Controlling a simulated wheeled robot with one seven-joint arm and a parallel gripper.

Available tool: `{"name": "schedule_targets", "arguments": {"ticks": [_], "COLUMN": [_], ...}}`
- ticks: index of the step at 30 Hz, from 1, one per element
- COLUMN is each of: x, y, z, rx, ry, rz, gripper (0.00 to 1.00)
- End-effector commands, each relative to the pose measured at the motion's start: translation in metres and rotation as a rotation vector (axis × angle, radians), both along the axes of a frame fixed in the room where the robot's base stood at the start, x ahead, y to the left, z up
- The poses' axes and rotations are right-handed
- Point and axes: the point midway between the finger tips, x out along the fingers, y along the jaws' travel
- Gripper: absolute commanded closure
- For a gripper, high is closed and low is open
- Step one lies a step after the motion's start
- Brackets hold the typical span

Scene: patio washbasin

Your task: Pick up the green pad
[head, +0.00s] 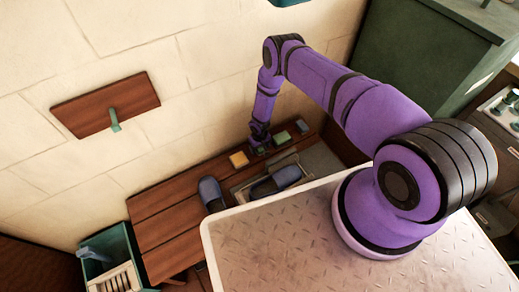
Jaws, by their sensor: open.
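The green pad (282,137) lies on the wooden slatted bench (165,228) near the wall. A yellow pad (238,160) lies to its left and a grey-blue pad (302,126) to its right. My gripper (261,150) hangs down between the yellow and green pads, close to the green pad's left side. It is open, and nothing shows held in it. The fingertips are small and dark here, so I cannot tell whether they touch anything.
A dark blue slipper (210,193) lies on the bench; another (287,176) lies in a shallow tray (240,196). A wooden board with a green peg (105,104) is on the wall. A teal bin (122,240) stands lower left. A green cabinet (440,50) stands at right.

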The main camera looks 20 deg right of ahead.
Motion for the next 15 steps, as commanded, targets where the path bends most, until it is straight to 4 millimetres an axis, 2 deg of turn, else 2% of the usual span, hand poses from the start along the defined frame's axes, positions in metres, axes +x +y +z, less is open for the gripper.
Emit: {"name": "schedule_targets", "arguments": {"ticks": [5,8,12,13,15], "x": [0.0001,0.0002,0.0002,0.0002,0.0003], "y": [0.0000,0.0000,0.0000,0.0000,0.0001], "z": [-0.0001,0.0000,0.0001,0.0001,0.0002], "rx": [0.000,0.000,0.000,0.000,0.000], "ry": [0.000,0.000,0.000,0.000,-0.001], "rz": [0.000,0.000,0.000,0.000,0.000], "gripper": [0.26,0.44,0.76,0.79,0.79]}}
